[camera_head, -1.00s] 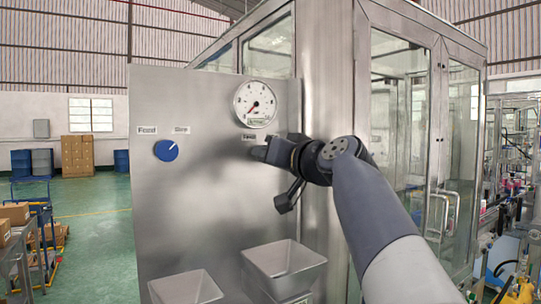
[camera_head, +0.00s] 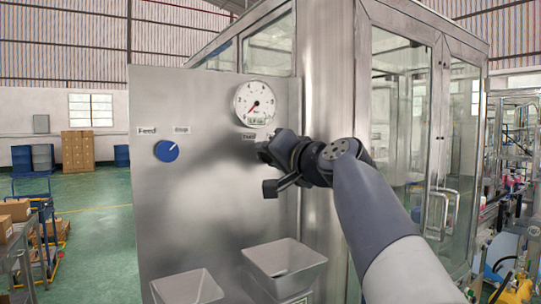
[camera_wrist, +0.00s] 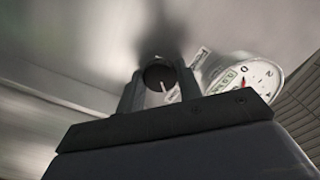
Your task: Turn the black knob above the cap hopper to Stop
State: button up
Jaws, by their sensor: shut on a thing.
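The black knob (camera_wrist: 158,79) shows in the wrist view as a dark round disc with a white pointer line, between the two fingers of my gripper (camera_wrist: 160,76). My gripper is shut on it. In the head view my gripper (camera_head: 265,149) is against the steel panel (camera_head: 215,210), just under the gauge, and hides the knob. A label (camera_head: 248,136) above it is partly covered, and I cannot read which setting the pointer faces. The right hopper (camera_head: 290,284) sits below on the panel.
A round white gauge (camera_head: 255,103) is close above my gripper. A blue knob (camera_head: 166,151) with Feed and Stop labels is to the left. Another hopper (camera_head: 185,291) is at the lower left. A glass-walled enclosure (camera_head: 400,120) stands behind my arm.

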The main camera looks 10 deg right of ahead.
jog(key=o, duration=1)
jog(key=shift+c, duration=0.2)
jog(key=b+v, duration=0.3)
jog(key=v, duration=0.7)
jog(key=shift+s+d, duration=0.15)
jog(key=shift+s, duration=0.25)
jog(key=p+x, duration=0.3)
jog(key=x, duration=0.8)
